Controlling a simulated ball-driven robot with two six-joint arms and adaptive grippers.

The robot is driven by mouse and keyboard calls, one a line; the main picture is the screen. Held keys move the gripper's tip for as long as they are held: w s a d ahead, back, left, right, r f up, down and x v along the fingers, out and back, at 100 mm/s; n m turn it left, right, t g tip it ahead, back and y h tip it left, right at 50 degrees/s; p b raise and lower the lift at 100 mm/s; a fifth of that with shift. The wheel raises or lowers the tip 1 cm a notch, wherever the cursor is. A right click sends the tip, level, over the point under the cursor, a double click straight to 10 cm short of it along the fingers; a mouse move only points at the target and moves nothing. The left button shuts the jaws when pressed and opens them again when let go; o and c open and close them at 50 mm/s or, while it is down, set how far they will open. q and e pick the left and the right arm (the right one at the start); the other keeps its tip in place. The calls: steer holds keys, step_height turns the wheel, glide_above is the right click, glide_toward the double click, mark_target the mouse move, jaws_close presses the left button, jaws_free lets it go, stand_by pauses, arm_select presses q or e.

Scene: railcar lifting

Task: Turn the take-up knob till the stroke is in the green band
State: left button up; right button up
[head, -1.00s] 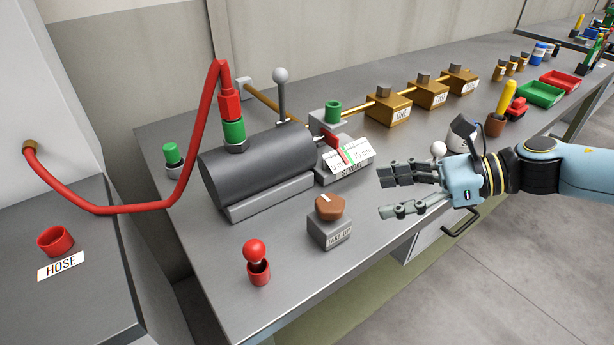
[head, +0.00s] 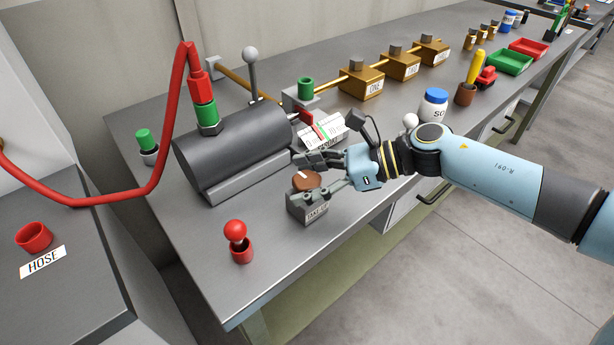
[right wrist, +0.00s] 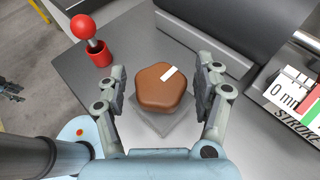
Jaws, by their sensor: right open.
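The brown take-up knob (head: 305,182) sits on its grey labelled block (head: 309,208) near the front of the bench. In the right wrist view the knob (right wrist: 164,87) is lobed, with a white mark toward its upper right. My right gripper (head: 304,178) is open, with one finger on each side of the knob; small gaps show between knob and fingers.
A red ball-topped peg (head: 236,232) stands in a red cup at front left. Brass blocks (head: 361,83) and a white jar (head: 432,106) stand farther right.

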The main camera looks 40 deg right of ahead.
steer(key=shift+c, duration=0.4)
steer(key=c, duration=1)
steer(key=shift+c, duration=0.2)
steer(key=shift+m, duration=0.3)
steer(key=shift+a+r+m+t+h+p, duration=0.1)
steer(key=shift+r+m+t+h+p, duration=0.05)
steer(key=shift+m+t+h+p, duration=1.05)
steer(key=m+t+h+p, duration=0.1)
steer(key=m+h+p, duration=0.1)
steer(key=h, duration=0.1)
steer(key=m+t+h+p, duration=0.1)
steer(key=m+h+p, duration=0.3)
steer(key=m+h, duration=0.2)
steer(key=shift+m+g+h, duration=0.3)
steer(key=shift+m+h, duration=1.3)
steer(key=shift+h, duration=0.6)
